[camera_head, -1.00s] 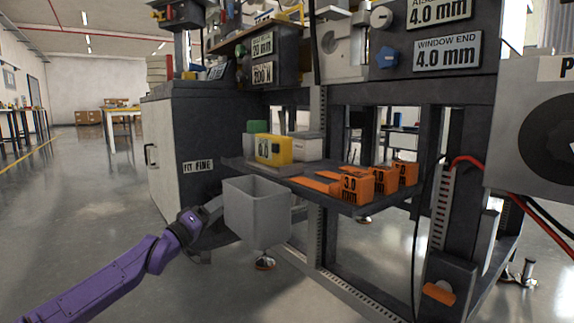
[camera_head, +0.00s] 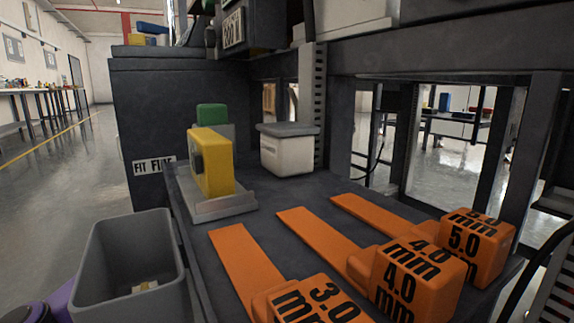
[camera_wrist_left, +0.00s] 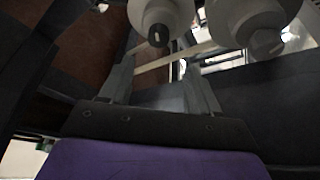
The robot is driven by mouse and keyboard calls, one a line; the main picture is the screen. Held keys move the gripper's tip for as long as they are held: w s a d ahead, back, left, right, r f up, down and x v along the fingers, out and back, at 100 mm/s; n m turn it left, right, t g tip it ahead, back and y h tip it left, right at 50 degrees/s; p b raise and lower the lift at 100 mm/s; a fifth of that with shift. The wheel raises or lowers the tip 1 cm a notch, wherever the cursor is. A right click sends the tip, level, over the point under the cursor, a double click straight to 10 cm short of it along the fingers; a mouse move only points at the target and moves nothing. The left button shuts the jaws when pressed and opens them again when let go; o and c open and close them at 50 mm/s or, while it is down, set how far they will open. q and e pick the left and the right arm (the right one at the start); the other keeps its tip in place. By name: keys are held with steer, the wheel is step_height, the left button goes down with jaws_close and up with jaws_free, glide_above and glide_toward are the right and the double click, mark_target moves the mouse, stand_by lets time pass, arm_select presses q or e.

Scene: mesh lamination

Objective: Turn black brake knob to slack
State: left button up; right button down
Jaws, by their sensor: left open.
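No black brake knob can be made out for certain in the head view. I cannot tell whether either is the brake knob. My left gripper (camera_wrist_left: 158,70) is open, with nothing seen between its fingers. The left dark end lies beyond the fingertips and looks apart from them. My right gripper is in neither view.
Orange blocks marked 3.0 (camera_head: 318,301), 4.0 (camera_head: 415,277) and 5.0 mm (camera_head: 478,247) lie on the dark shelf (camera_head: 262,212). A yellow device (camera_head: 212,162), a white box (camera_head: 287,150) and a grey bin (camera_head: 130,233) are close by. Open floor lies left.

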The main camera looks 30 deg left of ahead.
arm_select(q)
steer(key=x, duration=1)
steer(key=shift+d+r, duration=0.15)
steer(key=shift+d, duration=0.05)
steer(key=c, duration=1)
